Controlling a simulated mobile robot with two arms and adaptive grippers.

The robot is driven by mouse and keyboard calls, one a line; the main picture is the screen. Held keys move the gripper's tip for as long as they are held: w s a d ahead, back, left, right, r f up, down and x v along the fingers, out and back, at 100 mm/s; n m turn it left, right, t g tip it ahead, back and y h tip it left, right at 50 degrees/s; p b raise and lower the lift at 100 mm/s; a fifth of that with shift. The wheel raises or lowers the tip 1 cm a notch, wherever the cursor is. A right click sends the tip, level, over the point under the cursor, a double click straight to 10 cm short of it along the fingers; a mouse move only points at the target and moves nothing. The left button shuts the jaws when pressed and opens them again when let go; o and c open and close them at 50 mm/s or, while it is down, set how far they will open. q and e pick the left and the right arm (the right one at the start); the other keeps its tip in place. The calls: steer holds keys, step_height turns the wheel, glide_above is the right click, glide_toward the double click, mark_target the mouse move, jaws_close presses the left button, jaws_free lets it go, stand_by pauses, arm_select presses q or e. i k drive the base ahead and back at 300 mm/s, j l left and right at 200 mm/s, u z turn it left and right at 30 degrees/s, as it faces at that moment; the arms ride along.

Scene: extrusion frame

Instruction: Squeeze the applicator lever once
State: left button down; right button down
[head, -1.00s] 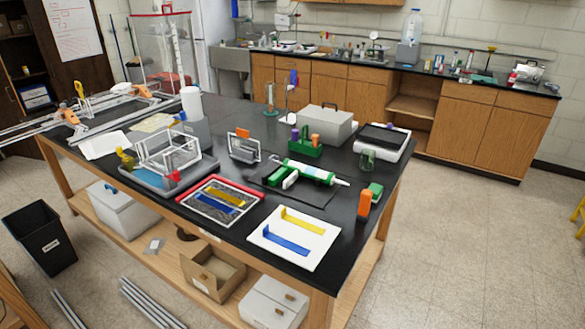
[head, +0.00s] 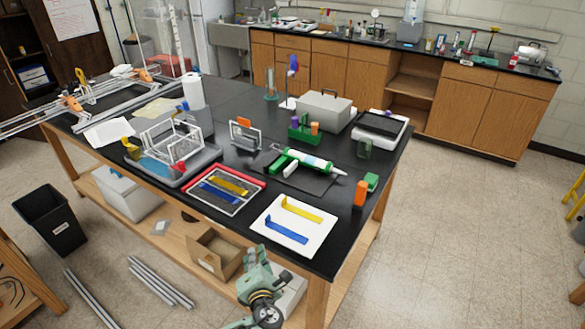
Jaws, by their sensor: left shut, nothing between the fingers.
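The applicator (head: 305,159), a green and white tube with a pointed nozzle toward the right, lies on a dark mat (head: 312,184) on the black bench. A white lever-like piece (head: 290,170) and a green handle part (head: 272,169) show at its near left side. My left gripper (head: 257,261) is at the bottom middle, in front of the bench's near edge and well apart from the applicator. It is shut and empty. My right gripper is out of view.
A white board (head: 294,244) with yellow and blue strips and a red-rimmed tray (head: 227,211) lie near the front edge. An orange block (head: 360,193) stands right of the mat. A grey box (head: 323,111) and a green holder (head: 303,135) stand behind the applicator.

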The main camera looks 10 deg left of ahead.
mark_target(292, 166)
steer(key=i+l, duration=0.25)
steer(key=i, duration=0.2)
steer(key=i+l, duration=0.25)
steer(key=i, duration=0.25)
steer(key=i+l, duration=0.25)
steer(key=i, duration=0.2)
